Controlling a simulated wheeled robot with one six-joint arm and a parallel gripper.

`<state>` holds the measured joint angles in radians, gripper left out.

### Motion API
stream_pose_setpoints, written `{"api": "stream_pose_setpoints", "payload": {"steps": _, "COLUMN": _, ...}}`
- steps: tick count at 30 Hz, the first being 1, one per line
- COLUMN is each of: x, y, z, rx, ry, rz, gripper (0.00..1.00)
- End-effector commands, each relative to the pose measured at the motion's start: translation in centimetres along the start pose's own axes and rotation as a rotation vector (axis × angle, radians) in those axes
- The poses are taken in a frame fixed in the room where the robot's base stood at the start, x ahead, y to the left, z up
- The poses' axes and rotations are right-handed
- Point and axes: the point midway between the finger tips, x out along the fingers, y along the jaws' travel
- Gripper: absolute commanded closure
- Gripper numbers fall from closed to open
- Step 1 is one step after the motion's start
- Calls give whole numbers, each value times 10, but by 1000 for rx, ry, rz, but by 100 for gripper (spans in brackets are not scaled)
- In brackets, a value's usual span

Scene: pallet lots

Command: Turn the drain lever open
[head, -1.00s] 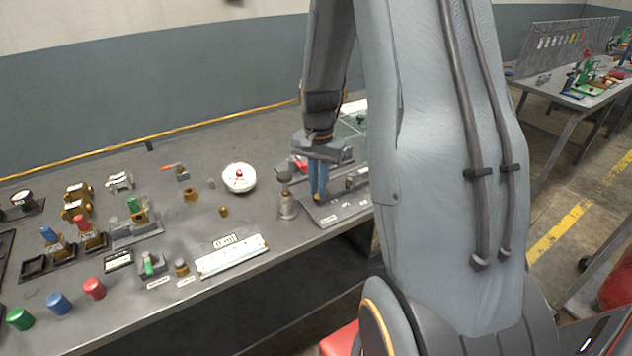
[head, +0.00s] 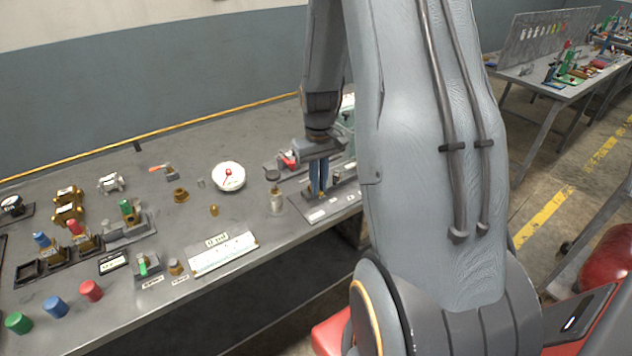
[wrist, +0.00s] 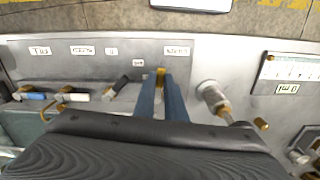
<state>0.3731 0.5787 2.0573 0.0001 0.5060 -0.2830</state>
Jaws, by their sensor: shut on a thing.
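My gripper (head: 318,188) points down over a grey labelled panel (head: 322,212) at the bench's right part. In the wrist view its two blue fingers (wrist: 161,88) are shut on a small brass-coloured piece (wrist: 161,72), apparently the drain lever. Most of that piece is hidden between the fingers, so its angle cannot be told. A white label (wrist: 177,50) lies just beyond it; its print is too small to read surely. On the same panel stand a black-handled lever (wrist: 117,86), a white-handled one (wrist: 75,97) and a blue-and-white one (wrist: 35,97).
A metal bottle-like fitting (head: 276,196) stands close left of the panel, also in the wrist view (wrist: 212,98). A white gauge (head: 229,177) and a white scale strip (head: 222,254) lie farther left. Several brass valves and coloured caps fill the bench's left side.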

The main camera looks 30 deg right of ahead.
Motion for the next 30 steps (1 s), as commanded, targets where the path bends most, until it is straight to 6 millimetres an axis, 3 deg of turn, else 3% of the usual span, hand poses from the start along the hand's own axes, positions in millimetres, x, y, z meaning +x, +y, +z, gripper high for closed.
{"api": "stream_pose_setpoints", "payload": {"steps": 10, "x": -1, "y": 6, "z": -1, "rx": -122, "ry": 2, "rz": 1, "gripper": 100}}
{"api": "stream_pose_setpoints", "payload": {"steps": 25, "x": -1, "y": 7, "z": -2, "rx": -141, "ry": 3, "rz": 2, "gripper": 100}}
{"api": "stream_pose_setpoints", "payload": {"steps": 27, "x": -1, "y": 6, "z": -2, "rx": -141, "ry": 3, "rz": 2, "gripper": 81}}
{"api": "stream_pose_setpoints", "payload": {"steps": 29, "x": -1, "y": 6, "z": -2, "rx": -140, "ry": 3, "rz": 2, "gripper": 71}}
{"api": "stream_pose_setpoints", "payload": {"steps": 30, "x": -1, "y": 6, "z": -1, "rx": -140, "ry": 2, "rz": 1, "gripper": 71}}
